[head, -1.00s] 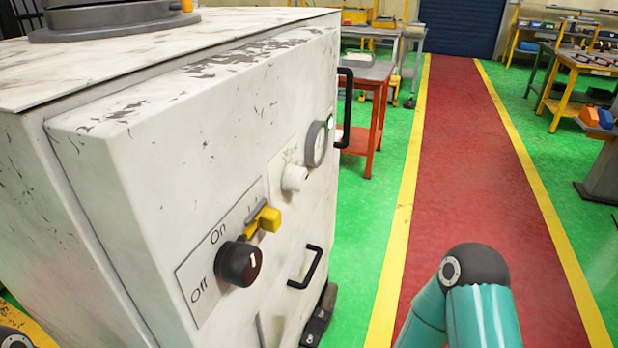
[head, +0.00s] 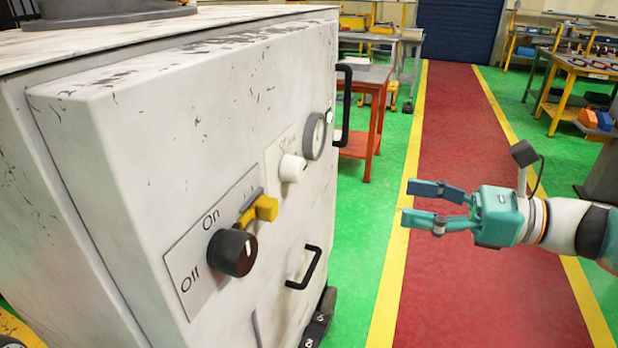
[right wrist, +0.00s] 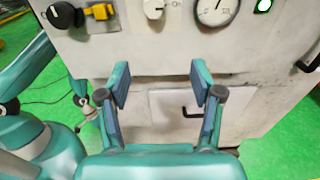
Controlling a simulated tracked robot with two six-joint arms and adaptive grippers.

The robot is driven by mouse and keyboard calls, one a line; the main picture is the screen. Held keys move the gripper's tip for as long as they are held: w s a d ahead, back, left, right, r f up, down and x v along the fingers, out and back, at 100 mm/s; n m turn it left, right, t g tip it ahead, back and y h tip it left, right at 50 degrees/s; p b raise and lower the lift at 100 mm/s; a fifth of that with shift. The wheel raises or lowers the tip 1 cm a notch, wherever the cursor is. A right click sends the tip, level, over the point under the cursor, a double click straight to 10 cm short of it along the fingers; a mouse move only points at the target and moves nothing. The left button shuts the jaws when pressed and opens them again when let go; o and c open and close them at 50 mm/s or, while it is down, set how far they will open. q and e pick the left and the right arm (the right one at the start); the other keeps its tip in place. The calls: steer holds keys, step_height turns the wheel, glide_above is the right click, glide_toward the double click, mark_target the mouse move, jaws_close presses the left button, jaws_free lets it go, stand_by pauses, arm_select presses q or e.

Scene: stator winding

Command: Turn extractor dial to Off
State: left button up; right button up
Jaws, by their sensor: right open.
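The extractor (head: 120,160) is a worn white cabinet filling the left of the head view. Its black dial (head: 232,252) sits on a plate marked On and Off, with a yellow part (head: 260,209) beside it. The dial's white mark faces up and right, nearer On. The dial also shows at the upper left of the right wrist view (right wrist: 62,15). My right gripper (head: 422,205) is open and empty, out in front of the cabinet, well apart from the dial. In the right wrist view its fingers (right wrist: 160,85) are spread. My left gripper is not seen.
A white knob (head: 291,168), a round gauge (head: 315,136) and black handles (head: 305,268) stick out from the cabinet front. The red walkway (head: 465,120) on the right is clear. An orange table (head: 368,140) stands behind the cabinet.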

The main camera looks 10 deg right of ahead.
steer(key=r, duration=0.2)
steer(key=p, duration=0.2)
glide_toward(302, 169)
steer(key=shift+y, duration=0.4)
steer(key=x, duration=0.9)
steer(key=shift+w+f, duration=0.2)
steer(key=shift+f, duration=0.1)
steer(key=shift+c, duration=0.3)
steer(key=c, duration=1.1)
